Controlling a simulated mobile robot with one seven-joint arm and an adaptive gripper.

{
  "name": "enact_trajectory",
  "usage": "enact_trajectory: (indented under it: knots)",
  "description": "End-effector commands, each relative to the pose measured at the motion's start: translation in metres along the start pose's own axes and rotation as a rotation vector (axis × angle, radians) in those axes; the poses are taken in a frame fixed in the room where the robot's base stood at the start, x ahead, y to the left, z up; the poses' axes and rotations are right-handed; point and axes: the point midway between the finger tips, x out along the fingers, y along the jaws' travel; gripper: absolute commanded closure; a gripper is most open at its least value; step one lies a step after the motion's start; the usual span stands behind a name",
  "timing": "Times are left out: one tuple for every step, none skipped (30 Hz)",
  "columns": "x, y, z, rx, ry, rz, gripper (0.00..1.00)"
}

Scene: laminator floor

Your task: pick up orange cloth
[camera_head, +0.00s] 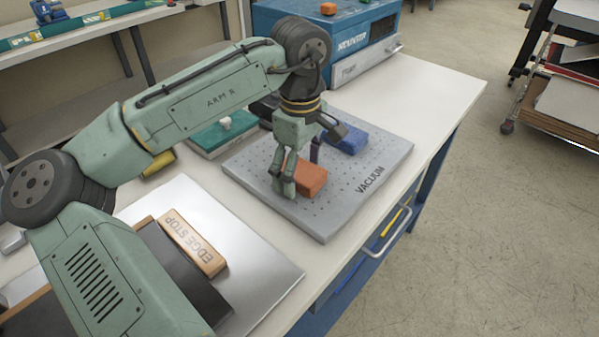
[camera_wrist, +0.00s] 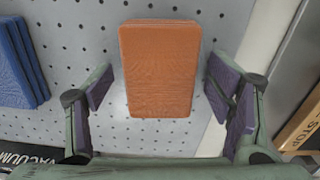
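The orange cloth (camera_head: 311,178) is a folded, thick rectangular stack lying on the grey perforated vacuum plate (camera_head: 335,222). In the wrist view the orange cloth (camera_wrist: 160,68) lies between my two fingers, with a gap on each side. My gripper (camera_head: 286,188) is above the plate at the cloth's left side in the head view, partly covering the cloth. In the wrist view my gripper (camera_wrist: 160,90) is open, purple pads apart, holding nothing. How far the fingertips are above the plate is hard to tell.
A folded blue cloth (camera_head: 347,139) lies on the same plate, behind the orange one; it also shows in the wrist view (camera_wrist: 20,62). A wooden edge stop (camera_head: 193,243) lies on a metal sheet at the front left. A blue machine (camera_head: 330,40) stands behind. The bench is clear at right.

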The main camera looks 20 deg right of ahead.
Motion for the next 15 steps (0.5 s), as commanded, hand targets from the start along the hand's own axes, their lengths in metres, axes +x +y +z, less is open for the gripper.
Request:
enact_trajectory:
  knots:
    - [-0.0002,0.0,0.0,0.0,0.0,0.0,0.31]
    - [-0.0002,0.0001,0.0,0.0,0.0,0.0,0.33]
    - [-0.0003,0.0001,0.0,0.0,0.0,0.0,0.36]
    - [-0.0003,0.0001,0.0,0.0,0.0,0.0,0.38]
    - [-0.0003,0.0001,0.0,0.0,0.0,0.0,0.4]
    - [-0.0004,0.0001,0.0,0.0,0.0,0.0,0.42]
    - [-0.0004,0.0001,0.0,0.0,0.0,0.0,0.44]
    - [-0.0004,0.0001,0.0,0.0,0.0,0.0,0.46]
    - [-0.0004,0.0001,0.0,0.0,0.0,0.0,0.49]
    - [-0.0005,0.0001,0.0,0.0,0.0,0.0,0.51]
    - [-0.0005,0.0001,0.0,0.0,0.0,0.0,0.53]
    - [-0.0005,0.0001,0.0,0.0,0.0,0.0,0.56]
    - [-0.0005,0.0001,0.0,0.0,0.0,0.0,0.58]
    - [-0.0005,0.0001,0.0,0.0,0.0,0.0,0.6]
    - [-0.0005,0.0001,0.0,0.0,0.0,0.0,0.62]
